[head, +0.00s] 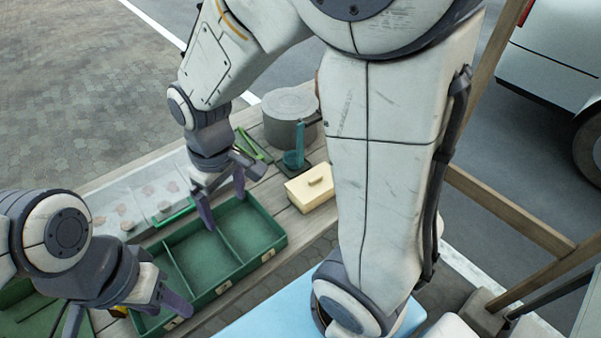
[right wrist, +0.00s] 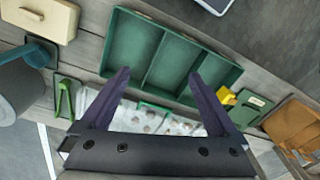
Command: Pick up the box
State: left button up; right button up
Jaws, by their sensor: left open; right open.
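A green open box (head: 266,259) with dividers and several compartments lies on the wooden table, and its compartments look empty. It also shows in the right wrist view (right wrist: 147,55). A cream box (head: 311,190) with a small handle on top stands to its right; it shows at the upper left of the right wrist view (right wrist: 30,22). My right gripper (head: 222,197) is open and empty over the far edge of the green box, its fingers spread in the right wrist view (right wrist: 159,75). My left gripper (head: 125,312) is open near the green box's left end.
A grey round pot (head: 289,112), a teal tool (head: 294,158) and a green clip-like item (head: 253,146) stand behind the right gripper. A pale tray (head: 104,207) with round pieces lies behind the green box. A yellow item (right wrist: 226,96) and orange-brown container (right wrist: 292,122) lie farther along.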

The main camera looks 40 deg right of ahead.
jog(key=w+d+m+p, duration=0.1)
jog(key=w+d, duration=0.4)
jog(key=d, duration=0.1)
jog(key=m+p, duration=0.4)
send_near(315, 178)
notch_tip(315, 178, down, 3)
jog(key=shift+a+r+h, duration=0.1)
jog(key=shift+a+h, duration=0.05)
jog(key=shift+h, duration=0.15)
notch_tip(315, 178, down, 4)
jog(key=shift+w+f+p, duration=0.1)
jog(key=shift+f+p, duration=0.1)
jog(key=shift+p, duration=0.8)
jog(key=shift+f, duration=0.75)
pick_arm(q)
notch_tip(315, 178, up, 8)
pick_arm(e)
grip_shut()
